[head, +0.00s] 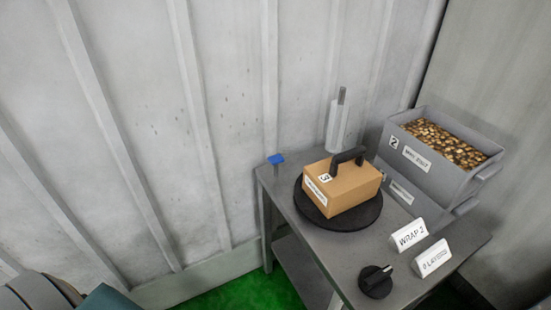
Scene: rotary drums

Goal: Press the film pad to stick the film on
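A small blue pad (276,159) sits at the back left corner of the grey table and looks like the film pad. A pale upright roll (337,125) on a grey post stands at the table's back edge, and it looks like the film roll. A brown box (350,190) with a black handle (348,158) on top and a label marked 3 rests on a round black turntable (341,222). I cannot make out any film on the box. Neither of my grippers is in view.
A grey crate (461,188) full of small brass-coloured pieces stands at the table's right back. Two white signs, "WRAP 2" (409,235) and one about layers (432,258), stand at the right front. A black knob (376,281) is near the front edge. A ribbed wall is behind.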

